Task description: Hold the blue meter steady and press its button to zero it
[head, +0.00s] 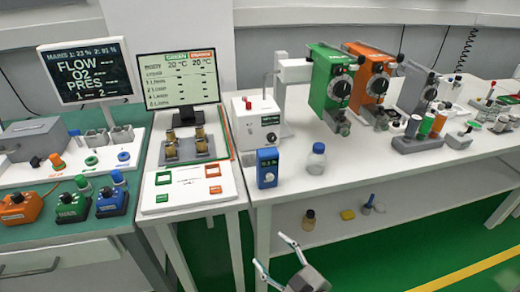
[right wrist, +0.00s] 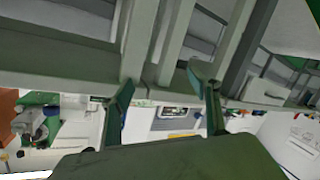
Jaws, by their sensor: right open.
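The blue meter (head: 267,168) stands upright on the white table near its front left corner. A small display shows on its upper front; its button is too small to make out. My right gripper (head: 270,249) is in front of and below the table edge, apart from the meter. Its two fingers are spread with nothing between them. In the right wrist view the gripper (right wrist: 158,88) is also open and empty, and I cannot make out the meter there. My left gripper is not in the head view.
A clear bottle with a blue cap (head: 316,158) stands right of the meter. A white box (head: 257,124) stands behind it. Green (head: 332,85) and orange (head: 368,75) vaporizers stand farther back. A lower shelf (head: 390,215) holds small items. The table's front right is clear.

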